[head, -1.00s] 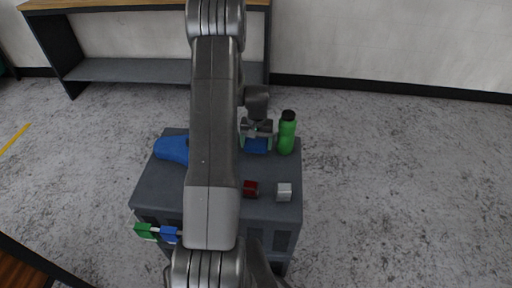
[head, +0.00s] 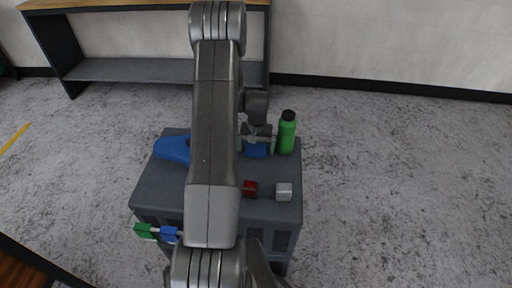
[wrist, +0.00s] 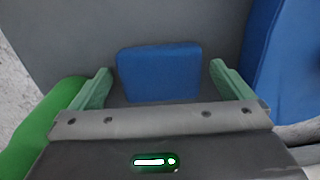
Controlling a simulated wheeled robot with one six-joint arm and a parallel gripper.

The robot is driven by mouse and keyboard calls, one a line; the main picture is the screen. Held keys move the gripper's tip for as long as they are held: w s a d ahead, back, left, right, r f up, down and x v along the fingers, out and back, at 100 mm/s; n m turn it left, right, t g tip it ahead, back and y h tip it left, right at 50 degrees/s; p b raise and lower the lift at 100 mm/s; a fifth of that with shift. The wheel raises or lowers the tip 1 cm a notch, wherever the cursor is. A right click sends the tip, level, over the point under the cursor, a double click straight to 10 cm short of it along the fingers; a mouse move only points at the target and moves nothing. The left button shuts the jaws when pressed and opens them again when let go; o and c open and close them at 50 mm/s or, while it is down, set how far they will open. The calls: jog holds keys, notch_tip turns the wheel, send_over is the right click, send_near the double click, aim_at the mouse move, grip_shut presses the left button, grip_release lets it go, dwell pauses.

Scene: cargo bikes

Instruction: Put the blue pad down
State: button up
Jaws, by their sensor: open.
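The blue pad (wrist: 160,72) rests on the grey top of a cart-like box (head: 265,209). In the head view the pad (head: 256,151) is near the far edge, just left of the green bottle. My gripper (wrist: 160,88) is open, with its green fingers on either side of the pad and a visible gap on each side. In the head view my gripper (head: 257,143) is above and around the pad, partly hiding it.
A green bottle (head: 287,133) stands close to the right of my gripper. A blue object (head: 172,149) lies to the left, partly behind my arm. A dark red block (head: 250,188) and a silver block (head: 284,192) sit nearer. Green (head: 146,231) and blue (head: 169,234) pieces are at the front-left edge.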

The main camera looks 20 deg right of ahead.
aim_at(257, 149)
notch_tip(257, 149, up, 12)
dwell(0.4)
jog(key=shift+d+f, duration=0.1)
jog(key=shift+f, duration=0.05)
notch_tip(257, 149, down, 12)
jog(key=shift+f, duration=0.1)
jog(key=shift+w+r, duration=0.1)
jog(key=shift+r, duration=1.35)
jog(key=shift+f, duration=0.1)
